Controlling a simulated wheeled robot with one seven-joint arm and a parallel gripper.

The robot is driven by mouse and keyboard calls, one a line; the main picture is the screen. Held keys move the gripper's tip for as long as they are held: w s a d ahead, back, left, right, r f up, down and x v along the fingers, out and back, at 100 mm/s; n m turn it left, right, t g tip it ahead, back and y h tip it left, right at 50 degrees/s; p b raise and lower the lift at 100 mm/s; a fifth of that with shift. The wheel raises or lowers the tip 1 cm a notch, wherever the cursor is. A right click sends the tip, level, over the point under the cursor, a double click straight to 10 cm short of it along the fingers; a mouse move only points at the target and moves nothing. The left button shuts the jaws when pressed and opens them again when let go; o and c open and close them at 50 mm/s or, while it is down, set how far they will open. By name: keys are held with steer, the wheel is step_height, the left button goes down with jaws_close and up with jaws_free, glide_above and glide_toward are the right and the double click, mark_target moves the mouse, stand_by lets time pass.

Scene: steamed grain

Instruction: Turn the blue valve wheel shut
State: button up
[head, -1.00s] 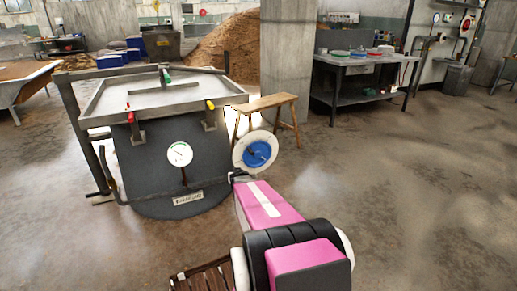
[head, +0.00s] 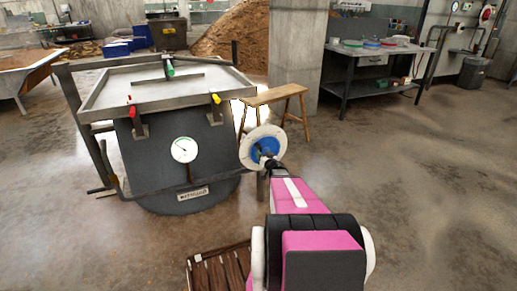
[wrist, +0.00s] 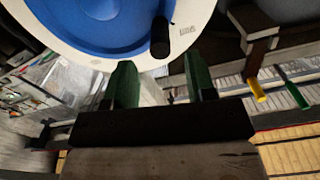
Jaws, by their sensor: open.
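The blue valve wheel (head: 257,154) is set in a white round plate (head: 247,145) beside the right side of the dark steam vessel. In the wrist view the blue wheel (wrist: 85,25) fills the top, with the white plate (wrist: 190,22) around it. A black handle peg (wrist: 160,38) stands out from the wheel near its lower right edge. My gripper (wrist: 158,66) is open, its two green fingers apart with nothing visibly held. The peg appears just above the gap between the fingertips; I cannot tell the depth. In the head view my gripper covers part of the wheel.
The vessel (head: 160,160) carries a pressure gauge (head: 184,149) and red, yellow and green-handled levers on its tray (head: 110,100). A wooden stool (head: 272,97) stands behind the wheel. A slatted wooden item (head: 215,272) lies low in front. The floor to the right is clear.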

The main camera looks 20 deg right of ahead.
mark_target(258, 147)
steer(key=w, duration=0.7)
steer(key=shift+w+a, duration=0.15)
steer(key=shift+w, duration=0.2)
jaws_close()
